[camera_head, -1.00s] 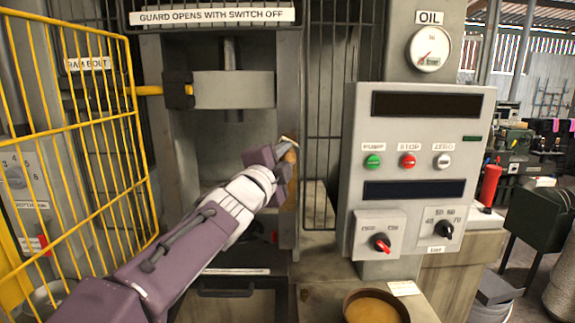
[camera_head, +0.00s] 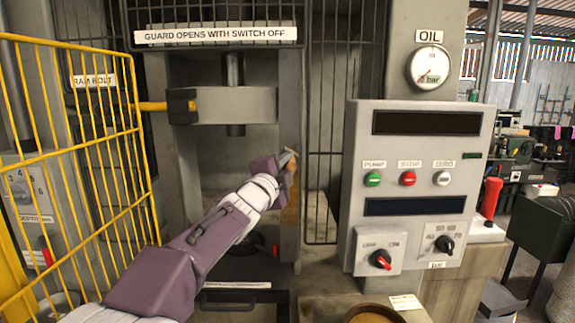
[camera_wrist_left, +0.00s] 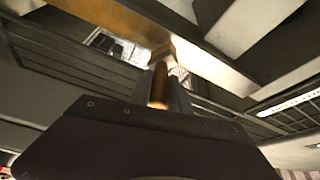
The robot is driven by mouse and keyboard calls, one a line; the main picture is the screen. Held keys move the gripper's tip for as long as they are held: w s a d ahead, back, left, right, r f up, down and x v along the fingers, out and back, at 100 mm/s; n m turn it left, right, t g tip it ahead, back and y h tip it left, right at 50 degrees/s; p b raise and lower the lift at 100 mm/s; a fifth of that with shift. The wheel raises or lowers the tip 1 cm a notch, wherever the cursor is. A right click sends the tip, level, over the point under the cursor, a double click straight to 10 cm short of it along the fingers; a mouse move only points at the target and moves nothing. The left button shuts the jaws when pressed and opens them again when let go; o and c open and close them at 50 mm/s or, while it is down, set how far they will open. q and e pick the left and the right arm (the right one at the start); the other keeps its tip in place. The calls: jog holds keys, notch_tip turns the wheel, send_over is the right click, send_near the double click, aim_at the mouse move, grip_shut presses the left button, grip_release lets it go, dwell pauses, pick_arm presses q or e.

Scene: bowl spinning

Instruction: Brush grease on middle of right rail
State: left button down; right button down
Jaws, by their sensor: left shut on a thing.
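My left gripper (camera_head: 277,163) is shut on a brush and is at the right rail (camera_head: 289,100) of the press, about mid-height. The brush (camera_head: 292,162) is mostly hidden by the gripper in the head view. In the left wrist view its wooden handle (camera_wrist_left: 158,85) sticks out of the jaws and its head (camera_wrist_left: 163,52) meets or nearly meets the rail face (camera_wrist_left: 120,22). That face has a golden-brown shine. In the head view a brown grease-coloured strip (camera_head: 290,212) shows on the rail just below the brush. My right gripper is not in view.
A bowl (camera_head: 373,313) of brownish grease stands on the ledge at the bottom, partly cut off. The control panel (camera_head: 415,150) is right of the rail. The yellow guard (camera_head: 78,160) stands open on the left. The ram (camera_head: 235,104) hangs between the rails.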

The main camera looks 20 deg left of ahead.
pick_arm(q)
jog(key=shift+w+a+p, duration=0.25)
jog(key=shift+w+p, duration=0.2)
jog(key=shift+w, duration=0.5)
dwell(0.5)
notch_tip(320, 180, down, 3)
jog(key=b, duration=0.3)
jog(key=shift+f, duration=0.15)
notch_tip(320, 180, down, 3)
jog(key=b, duration=0.3)
notch_tip(320, 180, down, 18)
jog(key=b, duration=1.9)
notch_tip(320, 180, up, 12)
jog(key=p, duration=1.2)
dwell(1.1)
